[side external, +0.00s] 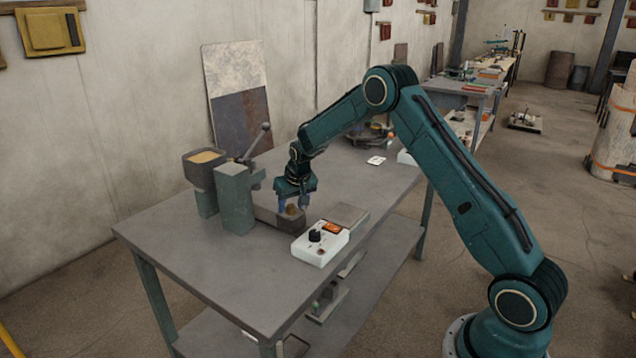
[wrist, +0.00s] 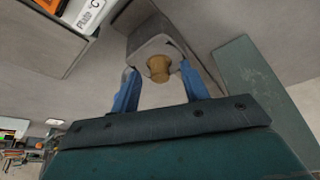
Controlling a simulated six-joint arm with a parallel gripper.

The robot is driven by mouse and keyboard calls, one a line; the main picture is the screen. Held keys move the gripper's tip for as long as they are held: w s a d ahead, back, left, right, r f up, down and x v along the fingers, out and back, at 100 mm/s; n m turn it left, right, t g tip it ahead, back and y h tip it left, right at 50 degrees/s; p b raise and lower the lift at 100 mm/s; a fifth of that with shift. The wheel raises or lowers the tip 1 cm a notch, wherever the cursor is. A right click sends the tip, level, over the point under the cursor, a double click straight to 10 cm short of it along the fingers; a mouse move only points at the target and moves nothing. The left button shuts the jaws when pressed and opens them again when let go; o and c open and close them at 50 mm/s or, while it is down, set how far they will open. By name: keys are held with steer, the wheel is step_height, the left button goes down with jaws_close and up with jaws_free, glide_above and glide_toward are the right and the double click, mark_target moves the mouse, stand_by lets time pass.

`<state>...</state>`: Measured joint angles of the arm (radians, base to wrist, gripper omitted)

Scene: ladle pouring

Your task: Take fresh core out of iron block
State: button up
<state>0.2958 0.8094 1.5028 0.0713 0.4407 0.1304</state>
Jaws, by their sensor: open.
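The core (wrist: 158,68) is a small tan, tapered piece. It sits in the opening of the grey iron block (wrist: 150,42), with its end showing. In the side external view, the core (side external: 291,209) shows just below my gripper, and the iron block (side external: 265,214) lies on the bench beside the green machine. My gripper (wrist: 158,95) is open, with its blue fingers on either side of the core and a gap visible on both sides. In the side external view, my gripper (side external: 294,206) points down at the block. The buried part of the core is hidden.
A white control box (side external: 320,246) with a black knob stands close to the block, and a grey plate (side external: 347,216) lies beside it. The green machine (side external: 237,198) with a lever and a sand-filled hopper (side external: 205,158) stands left. The bench's front left (side external: 190,255) is clear.

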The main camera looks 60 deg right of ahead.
mark_target(292, 207)
stand_by(0.5)
jaws_close()
steer(key=shift+r, duration=0.1)
step_height(292, 207, up, 20)
stand_by(0.8)
steer(key=shift+f, duration=0.2)
